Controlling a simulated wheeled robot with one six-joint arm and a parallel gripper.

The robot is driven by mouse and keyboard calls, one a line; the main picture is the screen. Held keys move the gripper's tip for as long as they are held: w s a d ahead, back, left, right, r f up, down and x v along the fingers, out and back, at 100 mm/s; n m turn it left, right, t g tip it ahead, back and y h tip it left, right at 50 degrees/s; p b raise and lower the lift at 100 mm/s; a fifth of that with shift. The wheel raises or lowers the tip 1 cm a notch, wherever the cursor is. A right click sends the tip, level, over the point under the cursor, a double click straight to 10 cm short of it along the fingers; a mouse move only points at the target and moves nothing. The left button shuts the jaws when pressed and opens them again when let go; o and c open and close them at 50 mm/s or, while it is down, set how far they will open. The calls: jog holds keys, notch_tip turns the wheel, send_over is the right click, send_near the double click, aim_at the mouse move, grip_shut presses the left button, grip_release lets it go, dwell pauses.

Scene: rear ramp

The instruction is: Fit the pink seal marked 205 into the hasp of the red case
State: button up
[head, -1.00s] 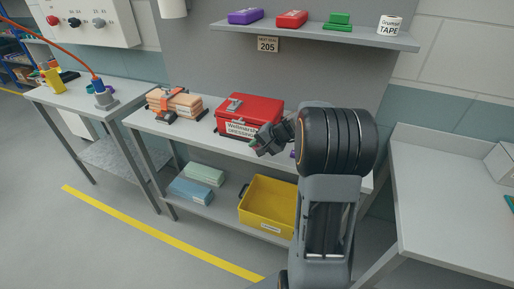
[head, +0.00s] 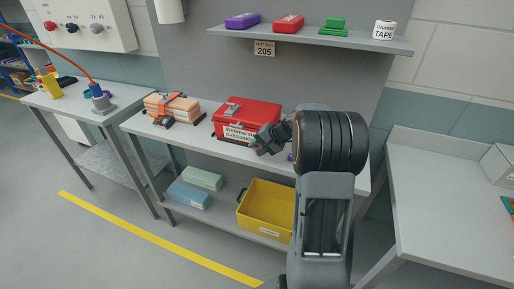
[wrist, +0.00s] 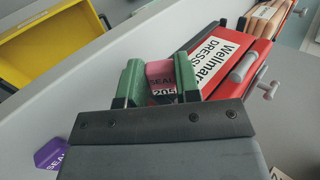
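The pink seal (wrist: 160,72), marked SEAL 205, sits between the green fingers of my gripper (wrist: 159,82) in the wrist view, with both fingers against its sides. In the head view my gripper (head: 262,146) is at the front right of the red case (head: 262,112), and the seal cannot be made out there. The red case stands closed on the bench with grey metal fittings on top. In the wrist view the case (wrist: 222,85) lies just beyond the right finger, with grey fittings (wrist: 244,66) along its edge. I cannot tell which fitting is the hasp.
A purple seal (wrist: 52,154) lies on the bench (head: 196,138) near my gripper. An orange-strapped bundle (head: 172,107) stands left of the case. A yellow bin (head: 266,212) is on the lower shelf. The wall shelf (head: 360,43) holds purple, red and green items and tape.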

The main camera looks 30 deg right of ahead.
jog(key=o, duration=0.5)
jog(key=shift+o, duration=0.2)
jog(key=shift+d+r, duration=0.1)
jog(key=v, duration=1.3)
jog(key=shift+s+r, duration=0.2)
jog(key=shift+r, duration=0.05)
jog(key=shift+d, duration=0.15)
jog(key=s+a+f+g+h, duration=0.3)
jog(key=s+f, duration=0.3)
jog(key=s+a+r+n+h+p, duration=0.1)
jog(key=s+a+n, duration=0.3)
jog(key=a, duration=0.4)
jog(key=s+a+r+n+h+p, duration=0.2)
jog(key=s+a+n, duration=0.3)
jog(key=a, duration=0.4)
jog(key=shift+s+a, duration=0.15)
jog(key=shift+s, duration=0.45)
